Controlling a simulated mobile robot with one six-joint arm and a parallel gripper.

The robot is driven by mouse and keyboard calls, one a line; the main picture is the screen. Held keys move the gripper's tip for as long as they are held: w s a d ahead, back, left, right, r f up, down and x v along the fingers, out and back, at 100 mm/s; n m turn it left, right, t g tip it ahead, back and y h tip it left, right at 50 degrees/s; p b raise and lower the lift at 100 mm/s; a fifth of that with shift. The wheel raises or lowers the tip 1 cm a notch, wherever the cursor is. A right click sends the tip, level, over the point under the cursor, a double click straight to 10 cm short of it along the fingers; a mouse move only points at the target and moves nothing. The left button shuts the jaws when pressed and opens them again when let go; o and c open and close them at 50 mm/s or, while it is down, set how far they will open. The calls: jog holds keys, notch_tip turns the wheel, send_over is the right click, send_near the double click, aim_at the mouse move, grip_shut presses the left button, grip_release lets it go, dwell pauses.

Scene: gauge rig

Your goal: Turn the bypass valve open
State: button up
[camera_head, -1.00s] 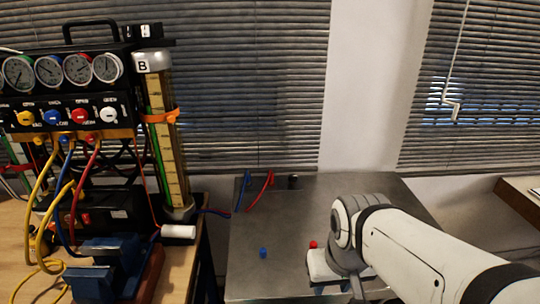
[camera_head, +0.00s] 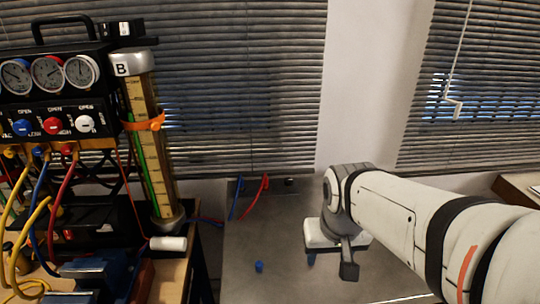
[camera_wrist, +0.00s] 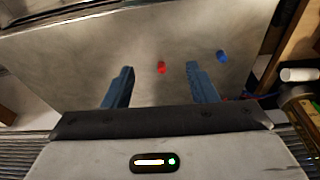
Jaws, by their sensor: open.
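The black gauge panel (camera_head: 60,112) stands at the left in the head view. Its front shows a blue knob (camera_head: 22,127), a red knob (camera_head: 52,125) and a white knob (camera_head: 85,123), with "OPEN" printed above them. The other lettering is too small to tell which is the bypass valve. My gripper (camera_wrist: 160,68) is open and empty, with its two blue fingers apart over the grey table.
A red cap (camera_wrist: 161,67) and a blue cap (camera_head: 259,266) lie on the grey metal table (camera_head: 255,228). A tall column marked B (camera_head: 150,145) with an orange strap stands right of the panel. Hoses hang below the knobs. A white roll (camera_head: 168,243) lies on the bench.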

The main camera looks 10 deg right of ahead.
jog(key=w+r+m+p, duration=0.2)
jog(key=w+r+p, duration=0.15)
jog(key=w, duration=0.75)
jog(key=m+h+p, duration=0.3)
jog(key=m+p, duration=0.3)
jog(key=p, duration=0.4)
send_over(288, 179)
jog(key=s+a, duration=0.2)
jog(key=s, duration=0.1)
notch_tip(288, 179, down, 11)
jog(key=x, duration=0.2)
jog(key=p+x, duration=0.1)
jog(key=x, duration=0.2)
jog(key=p+x, duration=0.1)
jog(key=x, duration=0.1)
jog(key=shift+w+a+f, duration=0.1)
jog(key=shift+w+f, duration=0.2)
jog(key=shift+w, duration=0.05)
jog(key=c, duration=1)
jog(key=shift+o, duration=0.2)
jog(key=shift+t, duration=0.3)
